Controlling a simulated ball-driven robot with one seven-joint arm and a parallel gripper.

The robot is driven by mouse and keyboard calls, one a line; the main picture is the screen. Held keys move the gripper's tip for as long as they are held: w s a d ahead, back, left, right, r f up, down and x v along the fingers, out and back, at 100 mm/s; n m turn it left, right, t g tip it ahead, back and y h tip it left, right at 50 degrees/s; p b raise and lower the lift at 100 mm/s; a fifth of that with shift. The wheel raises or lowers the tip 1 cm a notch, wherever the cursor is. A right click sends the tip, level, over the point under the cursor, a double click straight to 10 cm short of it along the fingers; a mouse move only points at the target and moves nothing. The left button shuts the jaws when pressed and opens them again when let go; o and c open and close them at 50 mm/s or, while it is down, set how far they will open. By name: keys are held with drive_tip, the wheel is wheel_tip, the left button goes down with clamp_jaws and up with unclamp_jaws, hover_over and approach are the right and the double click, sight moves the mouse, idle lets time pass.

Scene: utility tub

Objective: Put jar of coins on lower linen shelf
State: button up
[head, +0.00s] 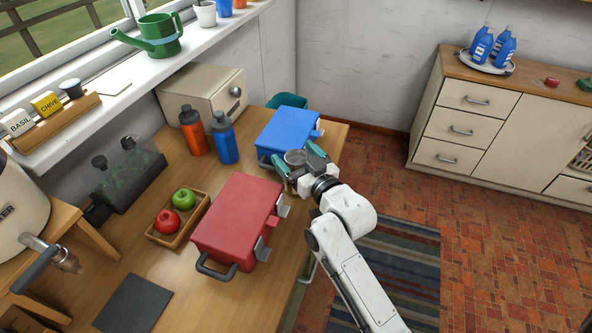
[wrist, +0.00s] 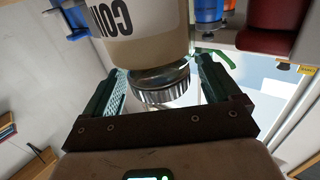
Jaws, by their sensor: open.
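The jar of coins (wrist: 125,45) shows upside down in the wrist view, with a cream band, dark letters reading "COIN" and a ribbed metal lid. In the head view its round grey lid (head: 294,157) shows at the table's right edge, beside the blue case; its body is hidden there. My gripper (head: 305,162) is open at the jar top. In the wrist view its green fingers (wrist: 162,85) stand on both sides of the lid and neck, with gaps visible. I cannot identify the lower linen shelf in either view.
A blue case (head: 288,130) and a red case (head: 236,215) flank the jar on the wooden table. Orange (head: 192,130) and blue bottles (head: 224,138) and a beige safe (head: 205,95) stand behind. A drawer cabinet (head: 470,105) is across open brick floor (head: 390,185).

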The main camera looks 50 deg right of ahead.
drive_tip(key=shift+x, duration=1)
clamp_jaws()
drive_tip(key=shift+r, duration=0.1)
